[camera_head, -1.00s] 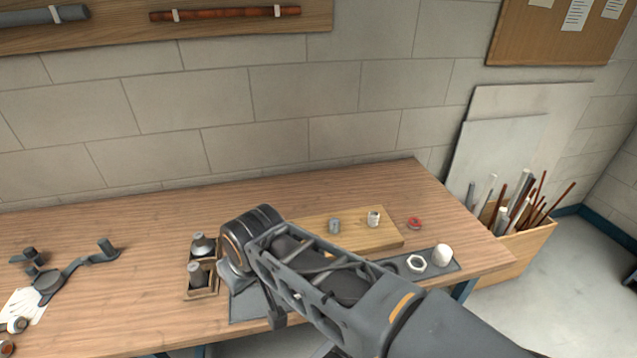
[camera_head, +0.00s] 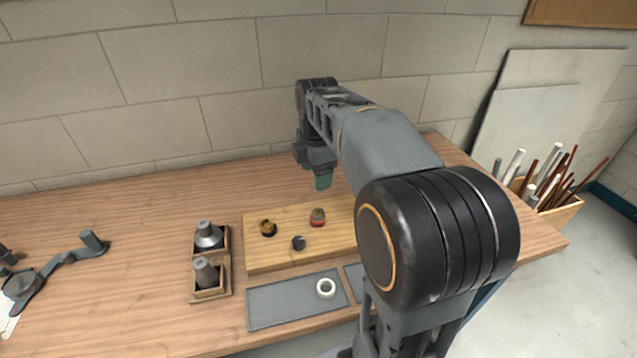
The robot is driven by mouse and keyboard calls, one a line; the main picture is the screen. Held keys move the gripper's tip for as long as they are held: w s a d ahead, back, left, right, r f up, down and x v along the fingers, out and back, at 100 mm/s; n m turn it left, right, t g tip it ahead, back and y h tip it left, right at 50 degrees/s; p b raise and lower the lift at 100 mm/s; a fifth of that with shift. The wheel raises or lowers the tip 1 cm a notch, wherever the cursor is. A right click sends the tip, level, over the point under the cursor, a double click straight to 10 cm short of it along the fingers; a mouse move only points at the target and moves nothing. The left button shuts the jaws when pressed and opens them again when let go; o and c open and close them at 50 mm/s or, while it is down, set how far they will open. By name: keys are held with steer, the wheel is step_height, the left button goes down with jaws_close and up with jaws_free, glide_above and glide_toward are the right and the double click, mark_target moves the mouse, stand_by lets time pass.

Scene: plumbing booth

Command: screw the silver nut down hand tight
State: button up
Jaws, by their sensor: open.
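My gripper (camera_head: 316,176) is above the back part of the wooden board, pointing down, with greenish fingertips. It is open, and I see nothing held in it. The wooden board (camera_head: 262,258) bears a brass-coloured fitting (camera_head: 268,228), a small dark fitting (camera_head: 298,243) and a fitting with a red band (camera_head: 318,217). The gripper is above and behind the red-banded fitting, apart from it. I cannot make out the silver nut for certain. A pale ring (camera_head: 326,288) lies on the grey mat (camera_head: 275,305). My arm hides the board's right part.
Two small wooden holders with grey cone-topped pieces (camera_head: 207,235) (camera_head: 206,275) stand left of the board. A grey strap-like tool (camera_head: 62,262) lies at the far left. The block wall (camera_head: 180,100) rises behind the table. Bare tabletop (camera_head: 140,215) lies between tool and holders.

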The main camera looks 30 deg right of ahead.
mark_target(320, 211)
steer(key=w+f+n+b, duration=0.1)
steer(key=f, duration=0.4)
steer(key=w+d+f+n, duration=0.1)
steer(key=f+n, duration=0.1)
steer(key=f, duration=0.3)
steer(key=w+d+f+n+b, duration=0.1)
steer(key=f, duration=0.5)
steer(key=shift+d+g+b, duration=0.2)
steer(key=shift+g+b, duration=0.15)
steer(key=shift+g, duration=0.05)
steer(key=shift+c, duration=0.4)
steer(key=c, duration=0.9)
steer(key=m+p, duration=0.1)
steer(key=m, duration=0.3)
steer(key=shift+s, duration=0.15)
steer(key=shift+c, duration=0.2)
steer(key=m, duration=0.4)
steer(key=shift+s+f, duration=0.1)
steer(key=shift+f, duration=0.05)
